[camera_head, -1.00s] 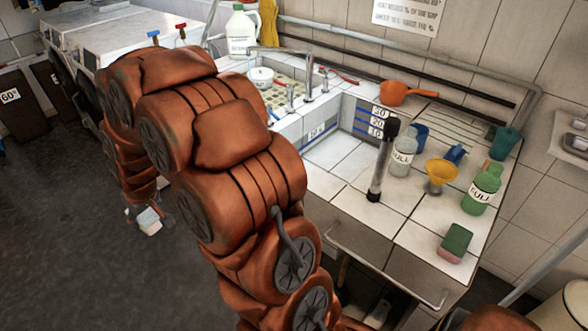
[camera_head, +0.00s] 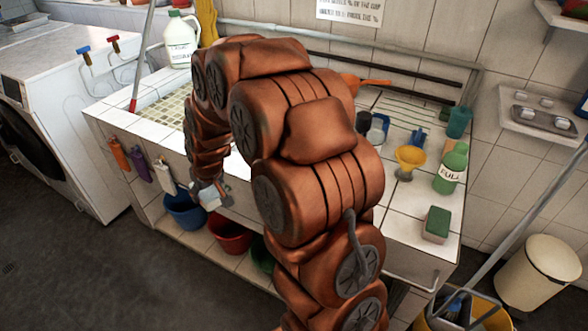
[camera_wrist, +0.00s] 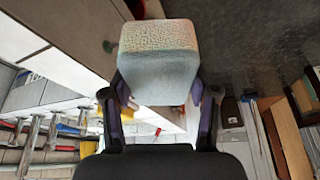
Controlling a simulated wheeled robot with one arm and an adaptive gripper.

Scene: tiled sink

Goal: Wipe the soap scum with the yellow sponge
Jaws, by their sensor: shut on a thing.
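My gripper (camera_head: 210,194) hangs in front of the sink counter's front face, above the buckets. It is shut on a pale block-shaped sponge (camera_wrist: 158,75). In the wrist view the sponge is light blue on the near face, with a porous, faintly yellowish top; my gripper's fingers (camera_wrist: 160,95) press its two sides. The sponge is small and whitish in the head view (camera_head: 210,201). The tiled sink basin (camera_head: 165,107) lies above and left of the gripper, partly hidden by my arm. I cannot make out soap scum.
A green and pink sponge (camera_head: 436,225), a green bottle (camera_head: 451,169) and a yellow funnel (camera_head: 409,160) stand on the right counter. Blue (camera_head: 185,211) and red (camera_head: 230,234) buckets sit on the shelf below.

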